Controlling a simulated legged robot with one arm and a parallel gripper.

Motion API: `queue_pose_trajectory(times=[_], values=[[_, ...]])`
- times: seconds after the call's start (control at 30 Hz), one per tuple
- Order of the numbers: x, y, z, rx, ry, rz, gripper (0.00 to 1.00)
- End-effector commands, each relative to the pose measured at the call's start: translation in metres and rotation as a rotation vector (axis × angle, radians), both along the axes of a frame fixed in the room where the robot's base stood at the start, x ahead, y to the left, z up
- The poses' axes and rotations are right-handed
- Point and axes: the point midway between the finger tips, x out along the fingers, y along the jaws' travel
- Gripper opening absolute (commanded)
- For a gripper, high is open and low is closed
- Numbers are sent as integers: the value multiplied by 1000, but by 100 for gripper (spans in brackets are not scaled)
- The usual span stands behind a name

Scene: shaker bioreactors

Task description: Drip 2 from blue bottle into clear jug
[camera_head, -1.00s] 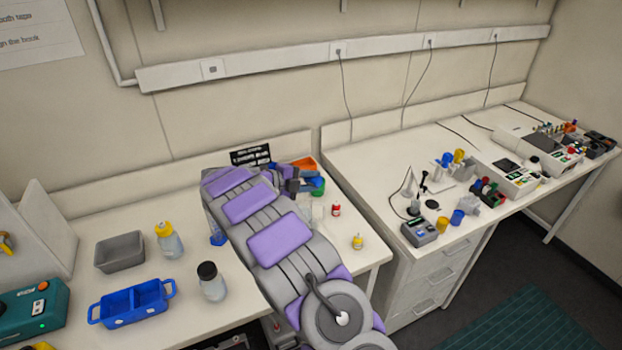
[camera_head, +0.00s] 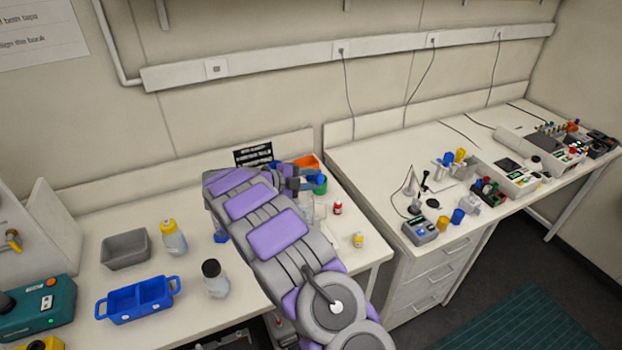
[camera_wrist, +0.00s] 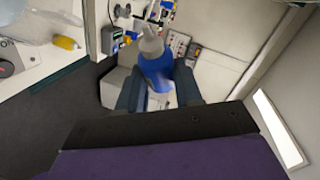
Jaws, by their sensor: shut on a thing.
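My gripper (camera_wrist: 159,82) is shut on the blue bottle (camera_wrist: 157,72), which has a blue body and a pale grey cap and nozzle, in the wrist view. In the head view my gripper (camera_head: 303,184) is at the far end of my arm, over the back of the left bench, and the bottle cannot be made out clearly. A clear, see-through vessel (camera_head: 319,209), perhaps the clear jug, stands just right of my arm and is partly hidden by it. See-through material also shows at the upper left of the wrist view (camera_wrist: 22,25).
A small red bottle (camera_head: 337,208) and a yellow bottle (camera_head: 358,240) stand right of my arm. An orange bin (camera_head: 307,162) is behind my gripper. Left are a grey tub (camera_head: 125,250), a blue tray (camera_head: 139,300), a yellow-capped bottle (camera_head: 173,240) and a black-capped bottle (camera_head: 215,280).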

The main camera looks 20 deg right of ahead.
Motion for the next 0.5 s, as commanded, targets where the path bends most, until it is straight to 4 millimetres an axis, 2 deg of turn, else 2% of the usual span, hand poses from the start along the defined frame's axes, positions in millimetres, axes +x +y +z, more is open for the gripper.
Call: queue_pose_trajectory(times=[0.5], values=[[2, 1, 4, -34, 58, 2, 10]])
